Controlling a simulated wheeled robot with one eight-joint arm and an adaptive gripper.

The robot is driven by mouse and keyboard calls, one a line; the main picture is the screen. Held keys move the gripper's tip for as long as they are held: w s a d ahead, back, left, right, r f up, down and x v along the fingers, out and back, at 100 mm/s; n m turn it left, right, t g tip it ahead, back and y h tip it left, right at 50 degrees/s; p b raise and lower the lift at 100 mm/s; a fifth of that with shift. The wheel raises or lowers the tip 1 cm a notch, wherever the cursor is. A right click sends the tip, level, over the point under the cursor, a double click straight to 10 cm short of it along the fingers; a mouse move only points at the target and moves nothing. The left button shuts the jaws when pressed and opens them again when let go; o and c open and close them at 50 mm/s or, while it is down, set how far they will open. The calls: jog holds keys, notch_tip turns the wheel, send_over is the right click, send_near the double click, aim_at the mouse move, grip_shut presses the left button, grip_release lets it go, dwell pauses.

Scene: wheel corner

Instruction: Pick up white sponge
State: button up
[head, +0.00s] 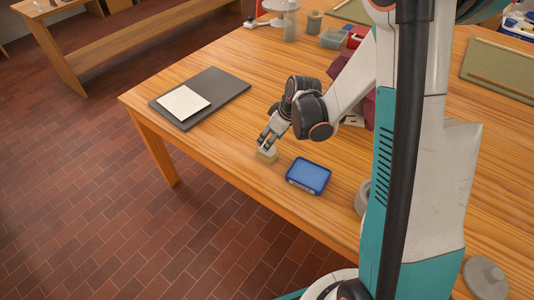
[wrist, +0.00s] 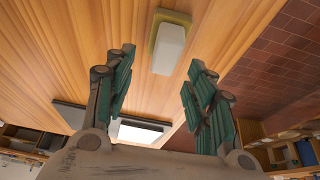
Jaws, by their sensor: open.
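The white sponge (wrist: 171,48) shows in the wrist view as a pale block on a wider yellow-green base (wrist: 156,40); I cannot tell whether the two are one piece. In the head view the yellowish base (head: 267,158) lies near the table's front edge, with the sponge partly hidden by my fingers. My gripper (head: 266,143) is right above it, pointing down. In the wrist view its two fingers (wrist: 162,62) are spread wide and empty, with the sponge seen between and beyond their tips. No contact is visible.
A blue tray (head: 309,175) lies just right of the sponge on the wooden table (head: 235,126). A dark grey board (head: 228,90) with a white sheet (head: 184,102) lies to the left. Containers (head: 333,38) stand at the back. The wood between board and sponge is clear.

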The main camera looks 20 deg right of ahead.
jog(key=b+x, duration=0.1)
jog(key=x, duration=0.2)
jog(key=b+x, duration=0.1)
jog(key=x, duration=0.1)
jog(key=shift+s+f+b, duration=0.15)
jog(key=shift+s+b, duration=0.2)
jog(key=shift+s, duration=0.05)
jog(key=c, duration=1.1)
